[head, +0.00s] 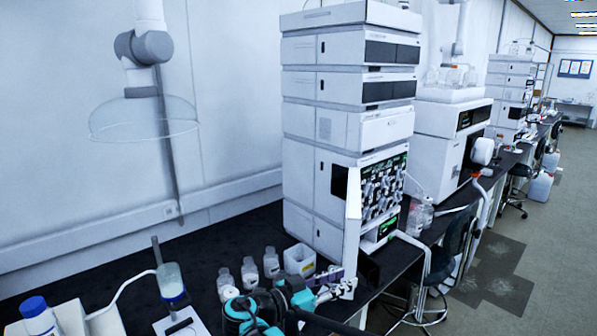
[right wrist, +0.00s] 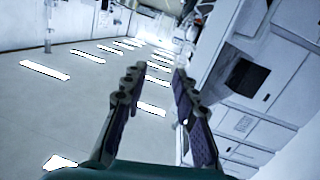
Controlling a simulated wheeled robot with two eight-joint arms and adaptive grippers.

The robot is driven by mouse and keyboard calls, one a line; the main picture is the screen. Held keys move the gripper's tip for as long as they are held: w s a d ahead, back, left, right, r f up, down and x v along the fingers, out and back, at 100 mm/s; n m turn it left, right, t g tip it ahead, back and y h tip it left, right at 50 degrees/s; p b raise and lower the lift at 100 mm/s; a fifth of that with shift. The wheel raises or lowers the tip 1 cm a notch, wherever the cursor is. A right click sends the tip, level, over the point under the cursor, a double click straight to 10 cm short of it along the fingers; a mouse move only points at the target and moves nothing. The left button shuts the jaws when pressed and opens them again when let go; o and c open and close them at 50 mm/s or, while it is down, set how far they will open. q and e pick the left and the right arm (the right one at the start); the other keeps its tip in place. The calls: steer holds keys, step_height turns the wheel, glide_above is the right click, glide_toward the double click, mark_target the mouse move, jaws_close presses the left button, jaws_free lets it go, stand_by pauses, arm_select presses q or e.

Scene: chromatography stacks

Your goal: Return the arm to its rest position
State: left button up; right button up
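My right arm, teal and black, comes in at the bottom middle of the head view. Its right gripper (head: 345,279) has purple finger pads and is near the bench's front edge, in front of the chromatography stack (head: 330,130). In the right wrist view, the two fingers of the right gripper (right wrist: 158,72) stand apart with nothing between them. My left gripper is not in view.
Several clear bottles (head: 249,272) and a small white box (head: 299,261) stand on the dark bench (head: 150,262) close to the right arm. A blue-capped bottle (head: 38,316) is at the lower left. A chair (head: 452,252) stands in front of the bench at right.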

steer(key=s+d+f+n+g+y, duration=0.2)
steer(key=s+d+f+n+y, duration=0.3)
steer(key=s, duration=0.3)
steer(key=s+d+f+n+g+y, duration=0.1)
steer(key=s+d+f+n+y, duration=0.25)
steer(key=s+d+f, duration=0.35)
steer(key=s+a+f+n+y, duration=0.1)
steer(key=s+a+y, duration=0.1)
steer(key=s, duration=0.2)
steer(key=s+a+f+t+y, duration=0.1)
steer(key=s+a+f+y, duration=0.1)
steer(key=s+y, duration=0.1)
steer(key=shift+s+f+n+y, duration=0.25)
steer(key=shift+s+n+y, duration=0.1)
steer(key=shift+s, duration=0.25)
stand_by(0.8)
